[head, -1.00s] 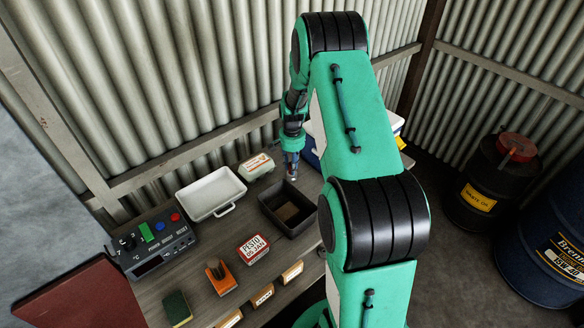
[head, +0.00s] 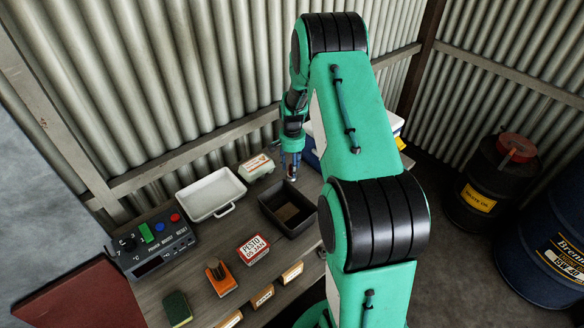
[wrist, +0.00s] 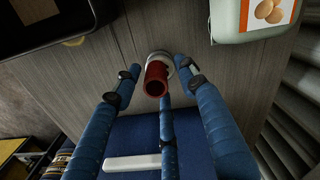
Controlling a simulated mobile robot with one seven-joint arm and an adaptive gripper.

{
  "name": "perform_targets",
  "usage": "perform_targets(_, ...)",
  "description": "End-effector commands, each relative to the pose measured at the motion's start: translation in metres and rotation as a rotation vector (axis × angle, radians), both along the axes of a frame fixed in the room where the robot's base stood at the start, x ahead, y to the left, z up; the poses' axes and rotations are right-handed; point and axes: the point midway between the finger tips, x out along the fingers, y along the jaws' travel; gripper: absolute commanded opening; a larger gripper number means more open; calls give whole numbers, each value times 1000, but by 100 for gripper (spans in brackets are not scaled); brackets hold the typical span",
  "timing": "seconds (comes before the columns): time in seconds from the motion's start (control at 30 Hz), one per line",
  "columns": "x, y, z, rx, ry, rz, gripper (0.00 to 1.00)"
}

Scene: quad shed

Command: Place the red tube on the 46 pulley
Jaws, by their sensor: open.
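The red tube (wrist: 155,78) stands between my spread fingers in the wrist view, its open end facing the camera. A pale round piece (wrist: 160,57), probably the pulley, shows at the tube's far end, partly hidden by it. I cannot read any number on it, nor tell whether the tube is fully seated. In the head view my gripper (head: 291,175) points down at the bench, behind the black tray; the tube is too small there to make out clearly.
A black tray (head: 268,212) is in front of my gripper, and an egg carton (head: 257,167) to its left. A white tray (head: 228,213) lies farther left. A blue-and-white cooler (head: 313,152) is close on the right, partly hidden by my arm. The corrugated wall rises behind.

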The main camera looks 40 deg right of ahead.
Motion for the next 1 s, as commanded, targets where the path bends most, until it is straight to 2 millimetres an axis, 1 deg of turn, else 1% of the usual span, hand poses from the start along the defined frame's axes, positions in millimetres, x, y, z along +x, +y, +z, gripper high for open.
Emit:
perform_targets(0.17, 1, 0, 15, 0, -1, 0, 42)
perform_targets(0.27, 1, 0, 28, -1, -2, 0, 42)
perform_targets(0.6, 0, -1, 85, -1, -2, 0, 42)
perform_targets(0.7, 0, 0, 98, 0, -1, 0, 42)
perform_targets(0.83, 0, 0, 111, -1, -1, 0, 42)
perform_targets(1.0, 0, 0, 119, 0, 0, 0, 42)
